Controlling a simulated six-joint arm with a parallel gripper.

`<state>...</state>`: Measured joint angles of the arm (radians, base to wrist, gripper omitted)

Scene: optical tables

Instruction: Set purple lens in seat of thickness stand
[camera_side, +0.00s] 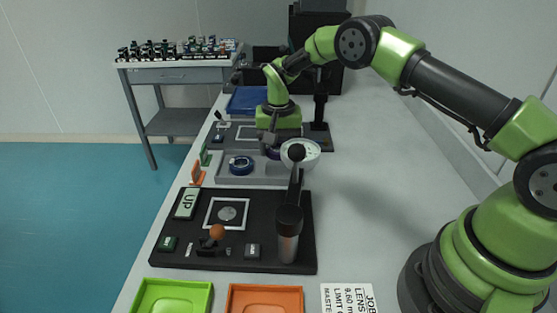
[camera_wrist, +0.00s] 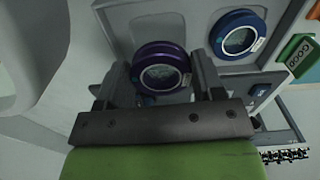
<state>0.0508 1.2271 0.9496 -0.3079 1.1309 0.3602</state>
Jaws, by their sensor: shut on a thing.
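The purple lens (camera_wrist: 161,68) is a dark purple ring with a clear centre and a small pale label. In the wrist view it sits between the two fingers of my gripper (camera_wrist: 158,80), which is shut on it. In the side view my gripper (camera_side: 275,146) is over the right part of the grey tray, and only a sliver of the purple lens (camera_side: 272,154) shows below it. A grey round disc (camera_side: 227,213) inside a white square frame lies on this base.
The grey tray (camera_side: 222,179) also holds a blue lens (camera_side: 241,165), seen in the wrist view (camera_wrist: 240,38) beside the right finger. An UP sign (camera_side: 186,203) stands on the black base. Green (camera_side: 172,297) and orange (camera_side: 265,298) trays lie in front.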

